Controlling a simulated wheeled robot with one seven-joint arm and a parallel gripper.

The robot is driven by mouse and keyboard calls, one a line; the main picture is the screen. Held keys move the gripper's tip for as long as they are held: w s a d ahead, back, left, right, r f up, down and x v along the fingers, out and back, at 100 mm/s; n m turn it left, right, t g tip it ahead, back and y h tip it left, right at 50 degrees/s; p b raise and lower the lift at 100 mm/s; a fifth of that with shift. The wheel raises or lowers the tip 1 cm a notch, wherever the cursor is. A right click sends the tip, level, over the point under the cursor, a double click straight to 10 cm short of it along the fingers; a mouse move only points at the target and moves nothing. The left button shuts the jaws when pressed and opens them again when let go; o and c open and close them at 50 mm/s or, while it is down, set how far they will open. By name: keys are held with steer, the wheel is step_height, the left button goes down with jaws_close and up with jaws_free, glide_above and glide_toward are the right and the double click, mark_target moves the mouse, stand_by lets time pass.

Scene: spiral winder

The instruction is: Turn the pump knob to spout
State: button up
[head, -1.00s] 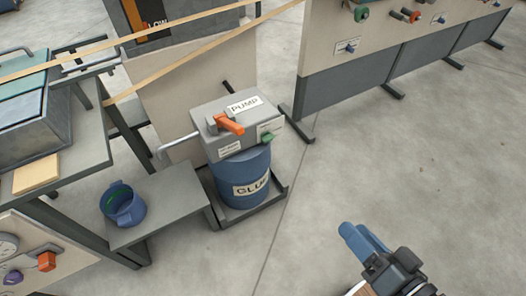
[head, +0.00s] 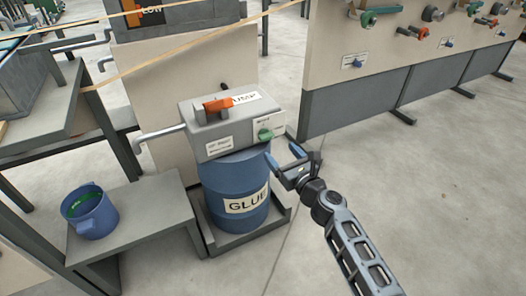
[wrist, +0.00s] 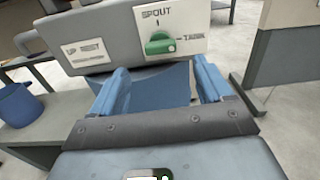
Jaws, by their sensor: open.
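The green pump knob (head: 265,134) is on the front face of the grey pump box (head: 190,122), above the blue glue drum (head: 240,212). In the wrist view the knob (wrist: 160,44) sits on a white plate marked SPOUT above it and TANK to its right. Its handle lies roughly level, in line with the TANK mark. My gripper (head: 284,154) is open and empty in front of the box, to the lower right of the knob in the head view. In the wrist view its two blue fingers (wrist: 161,72) stand below the knob on either side, apart from it.
An orange lever (head: 219,104) is on top of the pump box. A spout pipe (head: 158,134) sticks out left, above a low grey shelf (head: 140,215) with a blue pot (head: 91,212). A panel with several valves (head: 400,50) stands right. Floor at right is clear.

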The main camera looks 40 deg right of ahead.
mark_target(268, 138)
steer(key=x, duration=0.8)
steer(key=shift+w+b, duration=0.1)
steer(key=shift+b, duration=0.25)
steer(key=c, duration=1)
steer(key=shift+c, duration=0.2)
